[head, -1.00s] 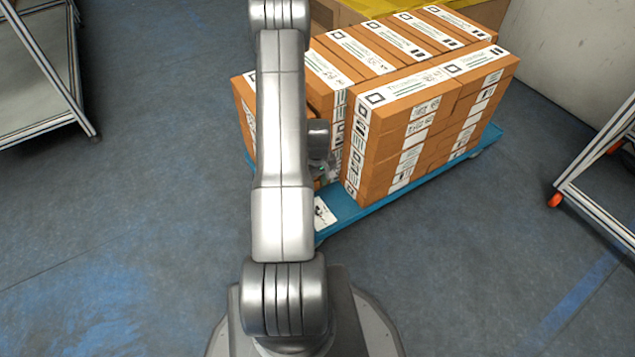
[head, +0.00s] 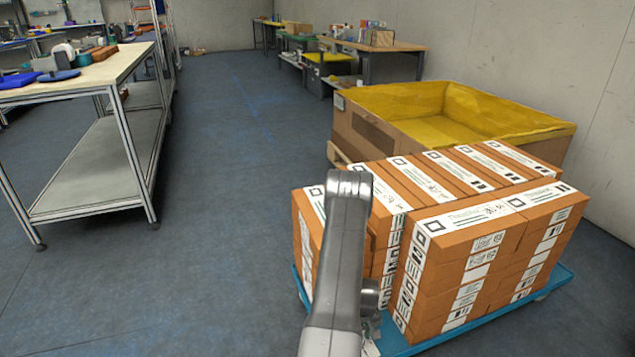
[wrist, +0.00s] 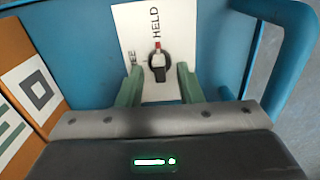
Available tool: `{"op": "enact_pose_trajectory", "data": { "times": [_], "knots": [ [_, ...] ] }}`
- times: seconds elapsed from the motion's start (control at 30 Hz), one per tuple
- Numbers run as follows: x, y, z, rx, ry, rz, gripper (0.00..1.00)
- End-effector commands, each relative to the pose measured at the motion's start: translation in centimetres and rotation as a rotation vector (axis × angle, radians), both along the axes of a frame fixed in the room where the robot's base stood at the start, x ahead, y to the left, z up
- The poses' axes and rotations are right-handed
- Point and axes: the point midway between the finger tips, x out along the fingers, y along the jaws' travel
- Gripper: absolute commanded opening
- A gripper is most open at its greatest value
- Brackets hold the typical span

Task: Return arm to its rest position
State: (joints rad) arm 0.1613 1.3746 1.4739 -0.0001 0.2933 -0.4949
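My arm (head: 345,250) reaches forward and down in the head view, in front of the stacked boxes. In the wrist view my gripper (wrist: 158,72) has its two green fingers apart, with gaps on both sides of a small black knob (wrist: 158,70). The knob has a red and white pointer at the word HELD on a white label (wrist: 183,20). The label is on a blue surface of the cart (wrist: 85,50). In the head view my gripper is mostly hidden behind the arm and beside the boxes.
Orange-brown boxes (head: 470,250) with white labels are stacked on the blue cart (head: 545,287), close right of my arm. A box's corner (wrist: 25,75) shows left of my gripper. A yellow-lined bin (head: 390,140) stands behind. A metal-framed table (head: 105,205) is left; floor between is clear.

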Motion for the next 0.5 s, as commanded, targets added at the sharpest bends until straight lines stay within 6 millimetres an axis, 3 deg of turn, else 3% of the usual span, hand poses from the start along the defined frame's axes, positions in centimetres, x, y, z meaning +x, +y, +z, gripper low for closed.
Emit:
{"op": "enact_pose_trajectory", "data": {
  "times": [0.5],
  "knots": [
    [-0.01, 0.04, 0.18, 0.0, 0.0, 0.095, 0.33]
  ]
}}
